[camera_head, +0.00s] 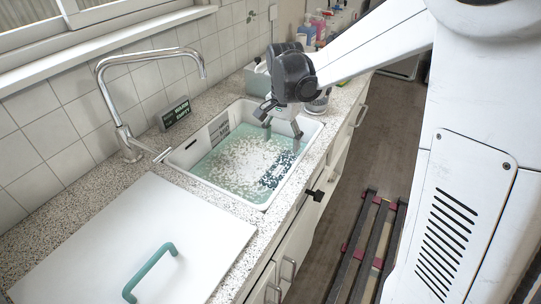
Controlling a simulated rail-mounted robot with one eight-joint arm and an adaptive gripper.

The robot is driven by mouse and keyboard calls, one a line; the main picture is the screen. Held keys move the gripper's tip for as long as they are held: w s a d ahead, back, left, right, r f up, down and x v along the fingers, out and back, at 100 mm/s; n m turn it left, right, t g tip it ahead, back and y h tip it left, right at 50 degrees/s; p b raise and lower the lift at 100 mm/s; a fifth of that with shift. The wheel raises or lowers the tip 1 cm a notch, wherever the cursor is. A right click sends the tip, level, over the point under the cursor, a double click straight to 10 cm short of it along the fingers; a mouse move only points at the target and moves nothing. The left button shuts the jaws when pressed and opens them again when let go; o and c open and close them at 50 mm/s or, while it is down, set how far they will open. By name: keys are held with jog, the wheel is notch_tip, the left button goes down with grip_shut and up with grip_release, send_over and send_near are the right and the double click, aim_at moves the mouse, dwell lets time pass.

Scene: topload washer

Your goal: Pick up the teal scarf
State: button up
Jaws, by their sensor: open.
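A white basin (186,160) is set in the speckled counter and holds teal, foamy contents with white flecks (238,158). A dark teal, speckled patch (276,172) shows at the right side of the basin. I cannot tell whether it is the teal scarf; no clearly separate scarf shows. My gripper (282,131) is above the far right part of the basin, fingers pointing down, open, with nothing seen between them. My gripper hides part of the basin's back edge.
A chrome tap (108,88) stands at the left of the basin, near a small dark sign (174,113). A white lid with a teal handle (150,272) lies in front. Bottles (318,26) stand at the back. Dark rails (372,245) run along the floor.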

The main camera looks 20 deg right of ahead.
aim_at(281, 168)
notch_tip(281, 168, down, 14)
jog(key=shift+w+f+b, duration=0.15)
jog(key=shift+b, duration=0.9)
jog(key=c, duration=1.4)
